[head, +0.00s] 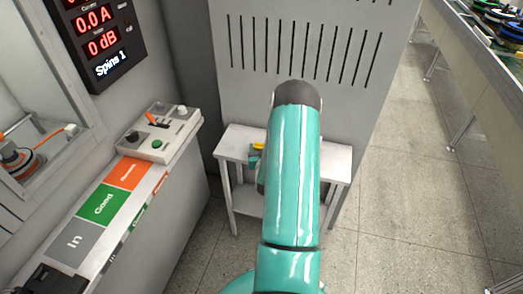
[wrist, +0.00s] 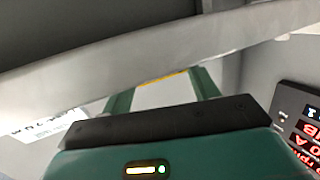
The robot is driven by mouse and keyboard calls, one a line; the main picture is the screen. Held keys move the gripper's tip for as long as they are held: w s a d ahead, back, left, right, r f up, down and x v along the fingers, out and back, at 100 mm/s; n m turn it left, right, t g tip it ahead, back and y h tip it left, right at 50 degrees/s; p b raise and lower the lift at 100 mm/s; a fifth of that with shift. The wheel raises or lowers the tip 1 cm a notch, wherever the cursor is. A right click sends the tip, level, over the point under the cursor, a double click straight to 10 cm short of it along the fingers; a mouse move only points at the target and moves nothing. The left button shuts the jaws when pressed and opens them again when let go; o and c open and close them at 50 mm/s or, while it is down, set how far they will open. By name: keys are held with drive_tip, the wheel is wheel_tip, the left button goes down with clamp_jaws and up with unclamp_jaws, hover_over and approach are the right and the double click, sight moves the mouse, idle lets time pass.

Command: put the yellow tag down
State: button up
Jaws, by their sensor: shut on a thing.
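The yellow tag (head: 258,146) shows as a small yellow patch beside my arm in the head view, over the left part of a small white table (head: 233,142). In the wrist view only a thin yellow edge of the tag (wrist: 165,78) shows between the two green fingers of my gripper (wrist: 162,88). My gripper is shut on the tag. My teal arm hides most of the gripper in the head view. I cannot tell whether the tag touches the tabletop.
A grey cabinet with vent slots (head: 300,50) stands behind the table. At left is a bench with In, Good and orange fields (head: 103,203), a control box (head: 160,132) and a red-digit display (head: 97,30). A long table (head: 470,60) stands at far right. The floor at right is clear.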

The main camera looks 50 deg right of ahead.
drive_tip(key=shift+f, duration=0.4)
drive_tip(key=shift+f, duration=0.15)
drive_tip(key=o, duration=0.9)
drive_tip(key=shift+o, duration=0.2)
